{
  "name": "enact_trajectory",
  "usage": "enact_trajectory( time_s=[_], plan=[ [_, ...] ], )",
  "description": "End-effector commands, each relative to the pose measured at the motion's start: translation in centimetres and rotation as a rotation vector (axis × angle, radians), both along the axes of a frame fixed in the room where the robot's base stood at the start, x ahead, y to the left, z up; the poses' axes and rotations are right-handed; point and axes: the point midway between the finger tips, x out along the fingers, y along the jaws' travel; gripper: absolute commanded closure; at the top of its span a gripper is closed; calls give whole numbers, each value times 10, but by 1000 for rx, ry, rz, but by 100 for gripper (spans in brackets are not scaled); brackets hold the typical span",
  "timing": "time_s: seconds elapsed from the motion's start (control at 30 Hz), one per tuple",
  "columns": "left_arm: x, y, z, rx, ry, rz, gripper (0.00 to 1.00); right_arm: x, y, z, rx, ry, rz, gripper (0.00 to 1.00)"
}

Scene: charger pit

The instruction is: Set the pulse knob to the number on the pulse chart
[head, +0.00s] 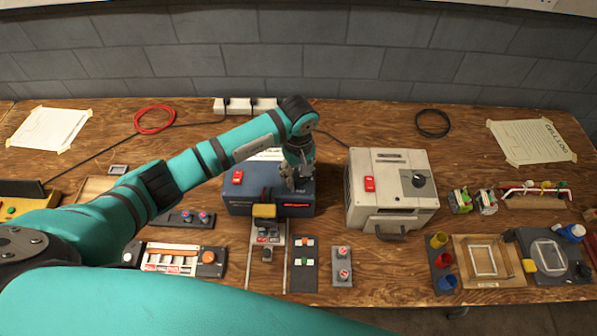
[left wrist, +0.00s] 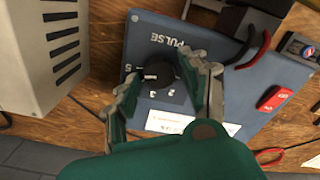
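The pulse knob (left wrist: 160,72) is a round dark knob on the blue box, below the word PULSE in the left wrist view. A light mark shows on its left side; digits 2 and 3 are readable below it, other marks partly hidden. My left gripper (left wrist: 166,66) is over the box, its two fingers apart, one on each side of the knob. I cannot tell whether they touch it. In the head view my left gripper (head: 299,180) hides the knob on the blue box (head: 240,192). I cannot tell which paper is the pulse chart. My right gripper is not in view.
A cream box (head: 390,160) with a black dial stands right of the blue box. The blue box has a red switch (head: 237,177) and a white label (left wrist: 178,122). Papers lie far left (head: 50,130) and far right (head: 533,141). Small panels fill the front.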

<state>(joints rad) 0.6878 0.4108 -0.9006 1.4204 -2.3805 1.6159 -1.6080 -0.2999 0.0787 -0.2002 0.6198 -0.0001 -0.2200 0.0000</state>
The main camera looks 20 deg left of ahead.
Motion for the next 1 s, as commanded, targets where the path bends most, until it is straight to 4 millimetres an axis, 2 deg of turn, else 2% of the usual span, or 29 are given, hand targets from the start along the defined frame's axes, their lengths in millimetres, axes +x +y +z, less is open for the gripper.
enact_trajectory(
  time_s=[0.03,0.3,0.33,0.47,0.67,1.0],
  plan=[
    [0,0,0,0,0,0,63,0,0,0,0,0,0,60],
    [0,0,0,-1,-1,0,98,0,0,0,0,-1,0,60],
    [0,0,1,-1,-1,0,100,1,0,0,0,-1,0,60],
    [0,0,0,-1,-1,6,100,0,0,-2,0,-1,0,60],
    [1,0,-2,0,-3,60,100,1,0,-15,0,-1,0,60],
    [0,1,-2,0,-4,301,100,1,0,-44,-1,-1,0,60]
  ],
)
